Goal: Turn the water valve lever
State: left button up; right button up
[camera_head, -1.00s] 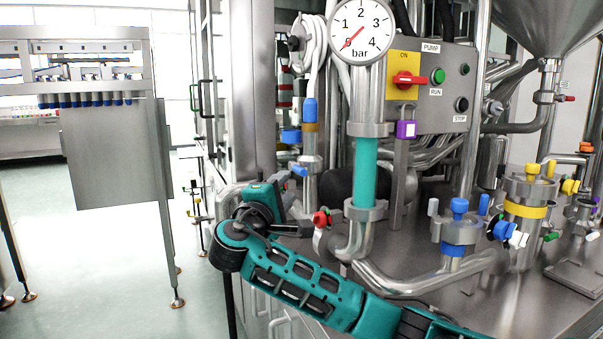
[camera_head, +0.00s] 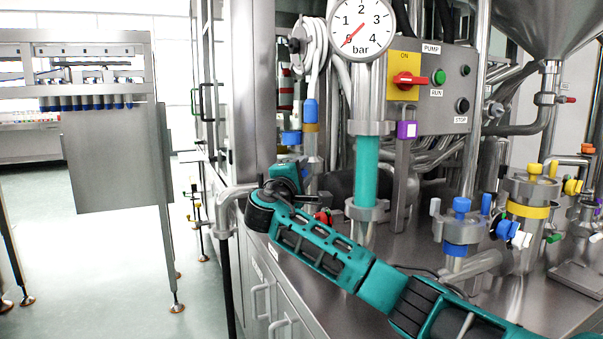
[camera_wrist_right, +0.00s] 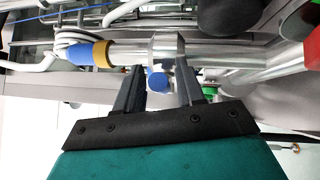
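A blue lever end (camera_wrist_right: 157,82) sticks out from a steel valve body (camera_wrist_right: 166,48) on a pipe in the right wrist view. My right gripper (camera_wrist_right: 160,74) is open, with one dark finger on each side of the blue end. I cannot tell whether either finger touches it. In the head view, the steel pipe with a blue top (camera_head: 310,112) and brown collar stands just beyond my right gripper (camera_head: 304,172). My own wrist and arm hide much of the fingers and lever there. My left gripper is in neither view.
A red valve handle (camera_head: 323,217) sits just behind my forearm. A teal-sleeved pipe (camera_head: 365,170) with a pressure gauge (camera_head: 361,29) stands to the right. A control panel (camera_head: 436,90) is behind it. Open floor (camera_head: 110,260) lies on the left.

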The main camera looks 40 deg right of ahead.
grip_shut()
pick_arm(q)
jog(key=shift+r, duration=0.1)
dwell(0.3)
